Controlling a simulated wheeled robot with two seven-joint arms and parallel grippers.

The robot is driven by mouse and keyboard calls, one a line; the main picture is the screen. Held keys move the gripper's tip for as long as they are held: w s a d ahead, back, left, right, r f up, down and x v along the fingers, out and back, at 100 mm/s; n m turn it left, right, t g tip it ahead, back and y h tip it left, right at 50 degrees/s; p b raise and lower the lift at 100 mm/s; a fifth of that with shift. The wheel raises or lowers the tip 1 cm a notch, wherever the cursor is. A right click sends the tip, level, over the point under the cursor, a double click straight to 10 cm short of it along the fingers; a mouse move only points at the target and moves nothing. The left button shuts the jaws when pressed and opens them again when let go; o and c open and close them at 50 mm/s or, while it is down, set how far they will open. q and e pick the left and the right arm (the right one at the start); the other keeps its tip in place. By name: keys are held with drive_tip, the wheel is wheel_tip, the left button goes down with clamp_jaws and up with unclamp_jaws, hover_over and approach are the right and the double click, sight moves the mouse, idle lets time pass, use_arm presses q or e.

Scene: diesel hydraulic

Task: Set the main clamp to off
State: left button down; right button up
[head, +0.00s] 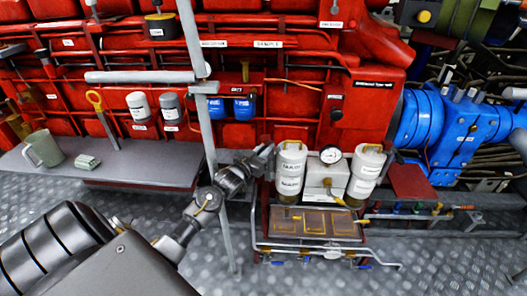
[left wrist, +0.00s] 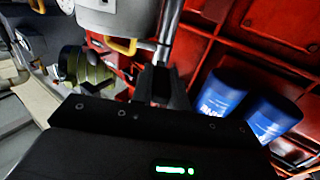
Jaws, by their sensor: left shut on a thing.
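My left arm comes in from the lower left and passes by the grey upright pole (head: 198,60). My left gripper (head: 266,153) is beside the left white canister (head: 290,172), in front of the red engine. In the left wrist view the dark fingers (left wrist: 160,86) are shut around a thin grey metal rod (left wrist: 170,30), which runs upward from them. I cannot tell whether this rod belongs to the main clamp; no clamp label is readable. The gripped end is hidden by the fingers. My right gripper is not in view.
A pressure gauge (head: 330,154) and another white canister (head: 367,172) stand right of the gripper. Blue canisters (head: 243,108) sit behind. A grey shelf (head: 125,160) holds a mug (head: 43,148) at left. Below is a panel (head: 315,221) with pipes and small valves. The metal floor is open in front.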

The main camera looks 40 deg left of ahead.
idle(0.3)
use_arm(q)
drive_tip(key=c, duration=1.4)
unclamp_jaws()
drive_tip(key=shift+o, duration=0.2)
drive_tip(key=shift+s, duration=0.1)
drive_tip(key=s, duration=1)
drive_tip(key=shift+s+d, duration=0.25)
drive_tip(key=shift+s, duration=0.05)
